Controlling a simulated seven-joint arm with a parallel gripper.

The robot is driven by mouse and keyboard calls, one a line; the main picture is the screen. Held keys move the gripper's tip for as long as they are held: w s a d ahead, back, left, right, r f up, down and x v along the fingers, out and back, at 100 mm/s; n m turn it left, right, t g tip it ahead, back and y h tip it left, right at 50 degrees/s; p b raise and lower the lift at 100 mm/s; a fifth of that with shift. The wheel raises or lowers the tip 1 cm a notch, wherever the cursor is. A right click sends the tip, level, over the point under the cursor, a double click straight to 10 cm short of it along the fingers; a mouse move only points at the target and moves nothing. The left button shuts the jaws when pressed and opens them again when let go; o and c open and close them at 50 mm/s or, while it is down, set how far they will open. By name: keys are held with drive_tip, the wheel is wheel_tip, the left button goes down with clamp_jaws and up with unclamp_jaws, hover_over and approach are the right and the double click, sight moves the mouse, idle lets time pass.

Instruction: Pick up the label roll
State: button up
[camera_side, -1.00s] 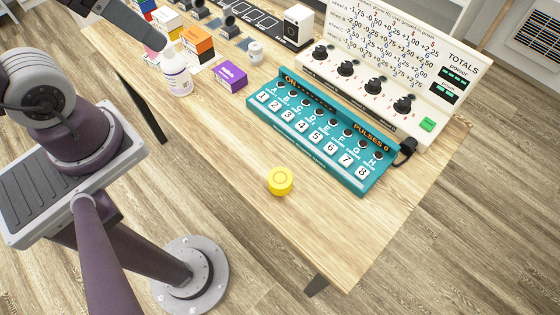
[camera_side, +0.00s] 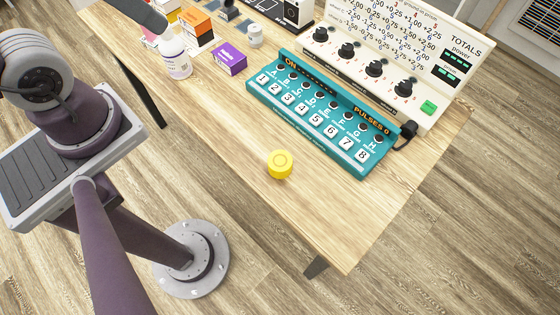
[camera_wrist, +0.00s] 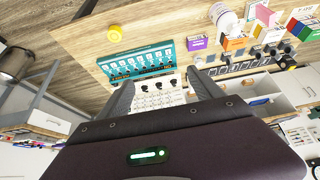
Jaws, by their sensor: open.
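In the side view my gripper is out of frame.
The white TOTALS board (camera_side: 400,65) with dark knobs stands behind the panel; a black cable (camera_side: 408,133) joins at its right. Table around the roll is bare.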

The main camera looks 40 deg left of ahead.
sight(279, 163)
drive_tip(key=w+d+f+n+g+h, duration=0.7)
drive_tip(key=w+d+f+g+h, duration=0.25)
drive_tip(key=f, duration=0.45)
drive_tip(key=f+n+t+h, duration=0.1)
drive_tip(key=f+n, duration=0.2)
drive_tip(key=f, duration=0.3)
drive_tip(key=f+n+h, duration=0.1)
drive_tip(key=f+n, duration=0.2)
drive_tip(key=f, duration=0.3)
drive_tip(key=w+d+f+n+t+h, duration=0.1)
drive_tip(key=f+n+h, duration=0.1)
drive_tip(key=f, duration=0.5)
drive_tip(key=shift+w+f+n+t, duration=0.1)
drive_tip(key=shift+n+t, duration=0.25)
drive_tip(key=shift+n, duration=0.55)
drive_tip(key=x, duration=0.2)
drive_tip(key=f+x, duration=0.1)
drive_tip(key=x, duration=0.4)
drive_tip(key=shift+w+a+f, duration=0.1)
drive_tip(key=shift+a+f, duration=0.05)
drive_tip(key=shift+f, duration=0.15)
drive_tip(key=c, duration=1.5)
